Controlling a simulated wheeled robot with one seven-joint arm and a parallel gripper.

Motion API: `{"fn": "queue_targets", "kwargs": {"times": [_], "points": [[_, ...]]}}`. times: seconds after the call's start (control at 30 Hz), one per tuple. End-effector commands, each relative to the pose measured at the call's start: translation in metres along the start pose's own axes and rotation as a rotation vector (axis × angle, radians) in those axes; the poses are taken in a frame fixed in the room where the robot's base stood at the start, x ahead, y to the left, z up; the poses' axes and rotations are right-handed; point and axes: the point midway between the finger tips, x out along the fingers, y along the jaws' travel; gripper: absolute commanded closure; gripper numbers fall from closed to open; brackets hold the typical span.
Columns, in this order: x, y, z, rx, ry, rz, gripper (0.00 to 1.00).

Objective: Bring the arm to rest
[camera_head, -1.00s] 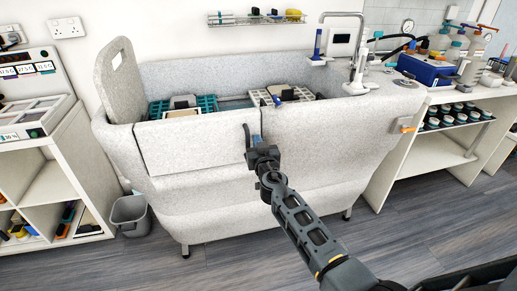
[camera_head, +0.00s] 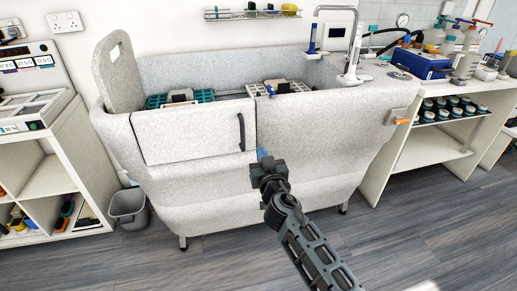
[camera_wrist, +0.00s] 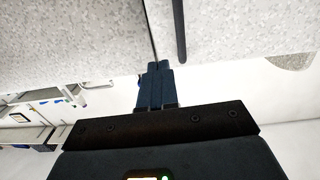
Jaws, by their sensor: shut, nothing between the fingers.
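My gripper (camera_head: 262,154) is in front of the speckled grey tub (camera_head: 300,150), below and to the right of the black handle on the tub's front door. In the wrist view my gripper (camera_wrist: 158,66) shows its two blue fingers side by side, shut with nothing between them. The tub front fills the top of that view, with the dark door handle (camera_wrist: 179,30) just right of the fingertips. My arm (camera_head: 310,250) reaches in from the lower right of the head view.
The tub door (camera_head: 188,135) is closed. A grey bin (camera_head: 128,208) stands on the floor at the left, beside a white shelf unit (camera_head: 50,180). A white counter with shelves (camera_head: 440,145) stands at the right. The wooden floor (camera_head: 400,225) in front is clear.

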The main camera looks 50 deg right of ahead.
Motion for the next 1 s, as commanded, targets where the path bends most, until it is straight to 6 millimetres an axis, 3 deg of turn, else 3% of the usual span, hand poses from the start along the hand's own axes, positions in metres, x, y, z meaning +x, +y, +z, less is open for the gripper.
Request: {"fn": "queue_targets", "kwargs": {"times": [0.43,0.53,0.67,0.8,1.0], "points": [[-0.014,0.000,0.002,0.000,-0.004,-0.003,1.00],[-0.030,-0.006,0.011,0.000,-0.024,-0.028,1.00],[-0.080,-0.022,0.034,-0.002,-0.080,-0.103,1.00],[-0.152,-0.038,0.053,-0.008,-0.144,-0.211,1.00],[-0.252,-0.043,0.059,-0.018,-0.206,-0.354,1.00]]}}
